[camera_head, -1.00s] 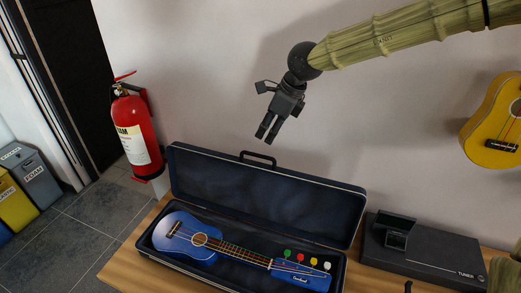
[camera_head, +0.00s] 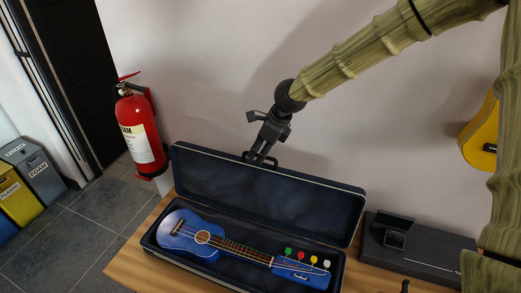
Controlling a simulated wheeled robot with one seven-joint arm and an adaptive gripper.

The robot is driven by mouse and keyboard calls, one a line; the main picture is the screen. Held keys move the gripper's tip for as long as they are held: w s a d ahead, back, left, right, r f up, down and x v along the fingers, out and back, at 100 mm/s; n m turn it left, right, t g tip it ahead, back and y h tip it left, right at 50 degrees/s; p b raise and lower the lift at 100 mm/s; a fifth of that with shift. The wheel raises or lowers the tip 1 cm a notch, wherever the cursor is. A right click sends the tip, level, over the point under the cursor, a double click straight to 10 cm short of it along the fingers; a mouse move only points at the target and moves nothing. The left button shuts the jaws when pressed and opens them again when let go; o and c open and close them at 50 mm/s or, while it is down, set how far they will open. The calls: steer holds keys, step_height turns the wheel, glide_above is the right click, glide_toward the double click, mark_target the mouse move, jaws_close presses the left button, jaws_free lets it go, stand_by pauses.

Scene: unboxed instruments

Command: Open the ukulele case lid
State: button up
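The ukulele case lid (camera_head: 300,194) stands raised, roughly upright, along the back of the case base (camera_head: 340,268). A blue ukulele (camera_head: 194,244) lies in the base. A dark handle is on the top edge of the lid. My gripper (camera_head: 262,158) is at that handle, pointing down, with its fingertips overlapping it in the picture. Whether the fingers touch the handle, or are open or closed around it, is too small to tell.
The case rests on a wooden table (camera_head: 130,262). A black tuner box (camera_head: 425,256) stands right of the case. A yellow ukulele (camera_head: 480,135) hangs on the wall at right. A red fire extinguisher (camera_head: 140,135) and bins (camera_head: 38,178) are at left.

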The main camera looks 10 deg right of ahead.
jaws_close()
steer(key=shift+s+a, duration=0.1)
steer(key=shift+a, duration=0.05)
